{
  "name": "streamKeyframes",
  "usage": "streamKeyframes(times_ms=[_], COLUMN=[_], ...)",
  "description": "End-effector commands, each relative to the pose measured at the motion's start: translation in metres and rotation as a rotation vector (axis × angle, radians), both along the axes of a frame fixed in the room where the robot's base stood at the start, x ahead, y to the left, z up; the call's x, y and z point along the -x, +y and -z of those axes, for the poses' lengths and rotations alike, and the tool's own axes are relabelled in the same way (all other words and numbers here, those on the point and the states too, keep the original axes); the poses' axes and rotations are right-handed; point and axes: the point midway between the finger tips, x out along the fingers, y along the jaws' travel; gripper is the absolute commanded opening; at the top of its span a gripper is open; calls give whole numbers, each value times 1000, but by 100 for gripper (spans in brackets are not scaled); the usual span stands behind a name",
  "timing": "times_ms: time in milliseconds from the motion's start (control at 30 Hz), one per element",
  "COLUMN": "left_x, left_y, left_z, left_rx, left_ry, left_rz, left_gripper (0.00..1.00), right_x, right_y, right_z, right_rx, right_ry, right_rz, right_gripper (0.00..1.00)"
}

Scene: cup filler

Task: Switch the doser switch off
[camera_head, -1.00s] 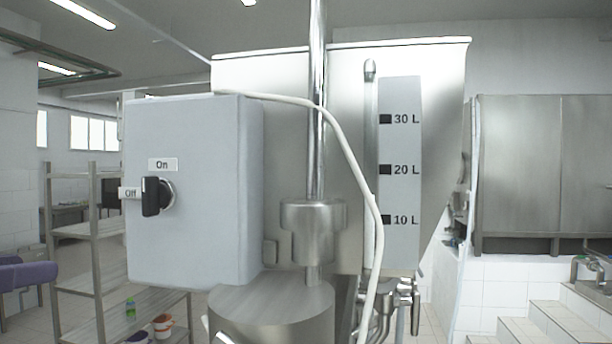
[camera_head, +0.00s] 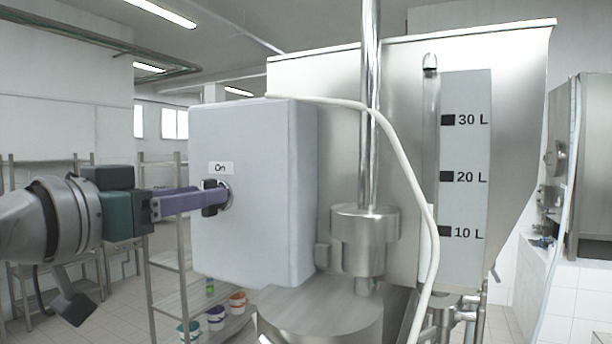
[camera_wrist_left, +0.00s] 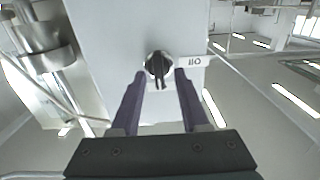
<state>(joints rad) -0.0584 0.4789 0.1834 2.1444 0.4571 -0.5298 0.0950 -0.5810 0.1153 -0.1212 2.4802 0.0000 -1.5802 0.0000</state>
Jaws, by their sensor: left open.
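The doser switch is a black rotary knob (camera_head: 209,198) on the front of a grey box (camera_head: 252,170). An "On" label (camera_head: 220,168) sits above it. The knob's handle looks upright, in line with "On". My left gripper (camera_head: 205,199) has purple fingers reaching the knob from the left; they hide the "Off" label in the head view. In the left wrist view, the knob (camera_wrist_left: 158,67) lies between the two open fingertips (camera_wrist_left: 159,74), with the "Off" label (camera_wrist_left: 194,62) upside down beside the right finger. Finger contact cannot be told. My right gripper is not in view.
A steel hopper with a litre scale (camera_head: 466,175) stands right of the box. A pale hose (camera_head: 408,175) and a vertical steel rod (camera_head: 370,110) pass in front of it. Shelves with small buckets (camera_head: 215,317) stand behind, below the box.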

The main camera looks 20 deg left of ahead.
Motion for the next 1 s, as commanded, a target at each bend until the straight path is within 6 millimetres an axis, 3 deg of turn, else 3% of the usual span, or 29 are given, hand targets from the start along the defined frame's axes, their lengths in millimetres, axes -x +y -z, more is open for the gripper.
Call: streamKeyframes(times_ms=[433,800,1000], left_x=[-9,-9,-9], left_y=[-1,-1,-1], left_z=[1,1,1], left_rx=[-2,-2,-2], left_ry=[0,0,0], left_rz=[1,1,1], left_gripper=[44,2,0], right_x=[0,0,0], right_y=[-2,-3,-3], right_z=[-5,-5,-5], right_rx=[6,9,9], right_ry=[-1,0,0], right_rz=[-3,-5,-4], right_gripper=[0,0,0])
